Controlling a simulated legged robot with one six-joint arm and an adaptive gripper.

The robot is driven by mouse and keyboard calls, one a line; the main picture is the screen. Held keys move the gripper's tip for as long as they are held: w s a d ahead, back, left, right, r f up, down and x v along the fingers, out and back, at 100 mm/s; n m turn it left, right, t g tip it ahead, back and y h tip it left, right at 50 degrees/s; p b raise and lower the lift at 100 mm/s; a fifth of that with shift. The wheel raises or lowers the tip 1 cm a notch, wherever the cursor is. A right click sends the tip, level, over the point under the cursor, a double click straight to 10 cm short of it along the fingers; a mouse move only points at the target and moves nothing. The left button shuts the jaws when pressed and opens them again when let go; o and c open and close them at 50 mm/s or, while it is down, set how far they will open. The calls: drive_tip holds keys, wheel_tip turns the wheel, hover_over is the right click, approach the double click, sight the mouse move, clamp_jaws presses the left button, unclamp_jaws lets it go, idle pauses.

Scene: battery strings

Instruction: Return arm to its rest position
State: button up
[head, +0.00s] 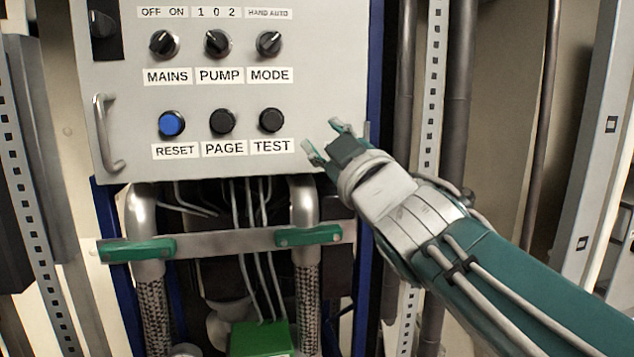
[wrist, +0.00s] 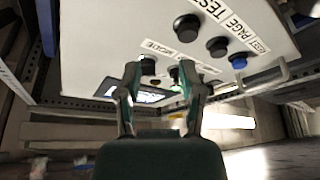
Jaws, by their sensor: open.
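My gripper (head: 322,138) is in front of the lower right part of a grey control panel (head: 330,75), just right of the TEST button (head: 271,120). Its fingers are spread and empty. My arm comes in from the lower right. In the wrist view my gripper (wrist: 160,72) has its two fingers apart, with the panel (wrist: 100,35) beyond them. Whether the fingertips touch the panel is hard to tell.
The panel has three knobs, MAINS (head: 163,44), PUMP (head: 217,43) and MODE (head: 268,43), a blue RESET button (head: 171,123), a PAGE button (head: 222,121) and a handle (head: 107,134). Pipes and a green box (head: 262,338) lie below. A perforated post (head: 432,90) stands right.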

drive_tip(key=s+d+f+m+g+h, duration=0.2)
drive_tip(key=d+f+m+h, duration=0.3)
drive_tip(key=f, duration=0.4)
drive_tip(key=s+d+f+m+g+h, duration=0.1)
drive_tip(key=d+f+m+g+h, duration=0.1)
drive_tip(key=d+f+m+h, duration=0.4)
drive_tip(key=s+d+f+m+g, duration=0.1)
drive_tip(key=s+f+g, duration=0.3)
drive_tip(key=s+f, duration=0.4)
drive_tip(key=s+d+f+m+g, duration=0.1)
drive_tip(key=s+d+f+g, duration=0.3)
drive_tip(key=f, duration=0.9)
drive_tip(key=s+g, duration=0.1)
drive_tip(key=s, duration=0.2)
drive_tip(key=shift+s+m+y, duration=0.3)
drive_tip(key=shift+s+y, duration=0.05)
drive_tip(key=shift+y, duration=0.05)
drive_tip(key=shift+f, duration=0.1)
